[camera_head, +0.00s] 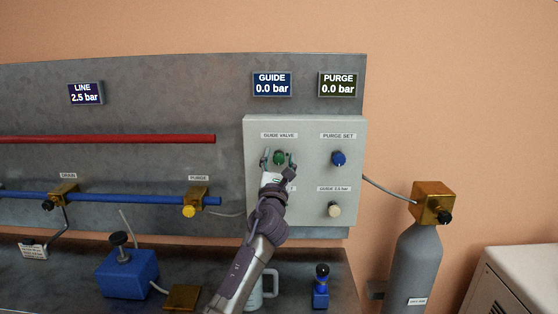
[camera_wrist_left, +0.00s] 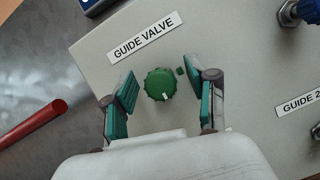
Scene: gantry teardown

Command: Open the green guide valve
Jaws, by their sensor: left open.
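The green guide valve (camera_head: 279,158) is a round knob on the pale control panel (camera_head: 306,126), under the GUIDE VALVE label. It also shows in the left wrist view (camera_wrist_left: 160,84), with a white mark on its lower right edge. My left gripper (camera_head: 279,160) is in front of the panel, its fingers on either side of the knob. In the left wrist view the open left gripper (camera_wrist_left: 161,94) has visible gaps between its green pads and the knob. The GUIDE display (camera_head: 272,84) reads 0.0 bar. My right gripper is not in view.
A blue purge set knob (camera_head: 338,158) and a cream knob (camera_head: 334,209) are on the panel's right side. A red pipe (camera_head: 108,139) and a blue pipe (camera_head: 120,198) run to the left. A grey gas cylinder (camera_head: 415,265) stands at right.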

